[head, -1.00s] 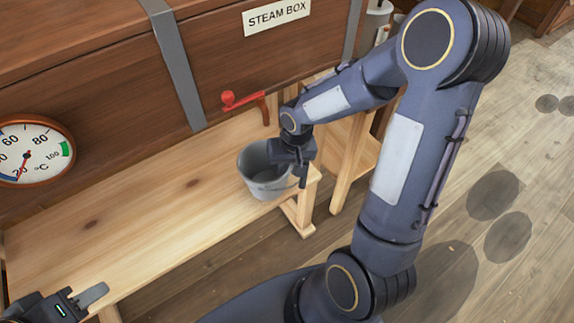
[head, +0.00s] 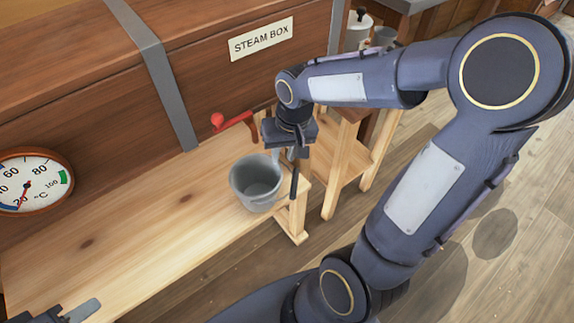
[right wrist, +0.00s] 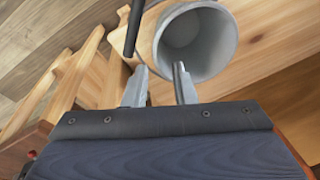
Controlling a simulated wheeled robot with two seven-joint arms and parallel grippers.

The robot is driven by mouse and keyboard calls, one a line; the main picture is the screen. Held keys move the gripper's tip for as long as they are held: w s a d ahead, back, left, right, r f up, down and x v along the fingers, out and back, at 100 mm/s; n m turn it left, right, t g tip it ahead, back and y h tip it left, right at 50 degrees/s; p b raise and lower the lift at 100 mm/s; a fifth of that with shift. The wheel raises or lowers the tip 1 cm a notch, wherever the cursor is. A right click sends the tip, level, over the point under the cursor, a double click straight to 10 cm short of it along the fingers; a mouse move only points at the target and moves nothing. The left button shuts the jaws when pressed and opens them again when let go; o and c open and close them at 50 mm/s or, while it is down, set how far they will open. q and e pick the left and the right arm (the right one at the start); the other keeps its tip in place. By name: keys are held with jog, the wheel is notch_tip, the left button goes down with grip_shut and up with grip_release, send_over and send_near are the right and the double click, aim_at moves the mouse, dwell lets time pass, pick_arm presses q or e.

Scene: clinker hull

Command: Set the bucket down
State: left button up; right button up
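A grey metal bucket (head: 257,184) stands upright on the right end of the wooden bench (head: 150,215). Its black handle grip (head: 293,184) is at its right side. The right wrist view shows the empty bucket (right wrist: 200,45) just beyond the fingers, with the black grip (right wrist: 134,28) to the left. My right gripper (right wrist: 160,82) has its two silver fingers apart with nothing between them. In the head view my right gripper (head: 287,155) is just above and behind the bucket rim. My left gripper (head: 80,312) shows only partly at the bottom left, with one finger visible.
The wooden steam box (head: 230,70) with a red tap (head: 233,121) stands behind the bench. A temperature gauge (head: 30,182) is at the left. The bench is clear left of the bucket. A wooden stand (head: 340,165) is just right of it.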

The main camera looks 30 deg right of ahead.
jog(key=s+a+r+n+t+y, duration=0.1)
jog(key=s+a+r+t, duration=0.1)
jog(key=s, duration=0.5)
jog(key=s+a+r+n+t+y, duration=0.1)
jog(key=s+a+r+t, duration=0.1)
jog(key=s, duration=0.5)
notch_tip(320, 180, up, 2)
jog(key=shift+a+r+y, duration=0.25)
jog(key=shift+a+y, duration=0.15)
jog(key=shift+a, duration=0.05)
notch_tip(320, 180, up, 12)
jog(key=p, duration=1.1)
jog(key=shift+f, duration=0.2)
